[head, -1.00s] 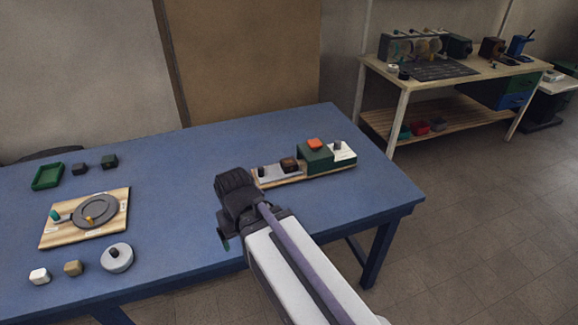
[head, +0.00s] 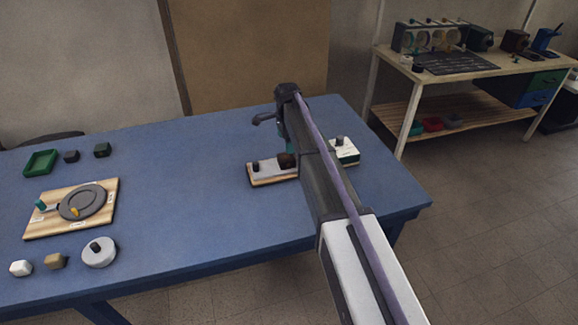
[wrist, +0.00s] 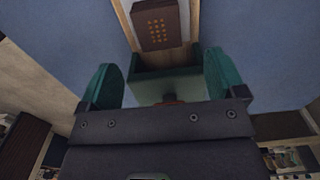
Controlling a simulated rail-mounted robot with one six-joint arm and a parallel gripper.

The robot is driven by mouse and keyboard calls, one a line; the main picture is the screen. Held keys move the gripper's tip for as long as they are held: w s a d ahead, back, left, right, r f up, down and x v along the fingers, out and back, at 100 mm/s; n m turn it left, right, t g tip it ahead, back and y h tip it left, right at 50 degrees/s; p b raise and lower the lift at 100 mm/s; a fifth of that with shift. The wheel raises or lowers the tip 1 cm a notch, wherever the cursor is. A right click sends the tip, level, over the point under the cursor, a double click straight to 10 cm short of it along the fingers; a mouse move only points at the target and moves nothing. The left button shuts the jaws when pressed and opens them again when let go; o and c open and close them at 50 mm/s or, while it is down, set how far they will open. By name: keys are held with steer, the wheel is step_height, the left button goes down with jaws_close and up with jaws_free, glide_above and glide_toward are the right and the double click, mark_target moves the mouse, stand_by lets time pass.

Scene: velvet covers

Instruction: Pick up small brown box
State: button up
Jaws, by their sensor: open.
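The small brown box (head: 287,161) sits on the wooden board (head: 272,182) on the blue table, partly behind my arm in the head view. In the wrist view the brown box (wrist: 157,24), with rows of orange dots on its face, is at the top, beyond my fingertips. My gripper (wrist: 163,75) is open, with one teal finger on each side and nothing held. A green box (wrist: 165,60) shows between the fingers, nearer than the brown box. In the head view my arm hides the green box and most of the gripper.
A white-topped block (head: 344,151) stands on the right of the board. A round plate (head: 82,202) on a wooden board, a green tray (head: 41,162), a tan block (head: 55,261) and a white disc (head: 99,252) are at left. The table between is clear.

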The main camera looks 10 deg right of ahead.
mark_target(288, 156)
step_height(288, 156, down, 8)
steer(key=b, duration=0.6)
steer(key=shift+d+f, duration=0.1)
steer(key=shift+f, duration=0.05)
steer(key=shift+s+r, duration=0.1)
steer(key=shift+r, duration=0.15)
steer(key=shift+c, duration=0.2)
steer(key=c, duration=1)
step_height(288, 156, up, 10)
steer(key=p, duration=1)
steer(key=shift+c, duration=0.2)
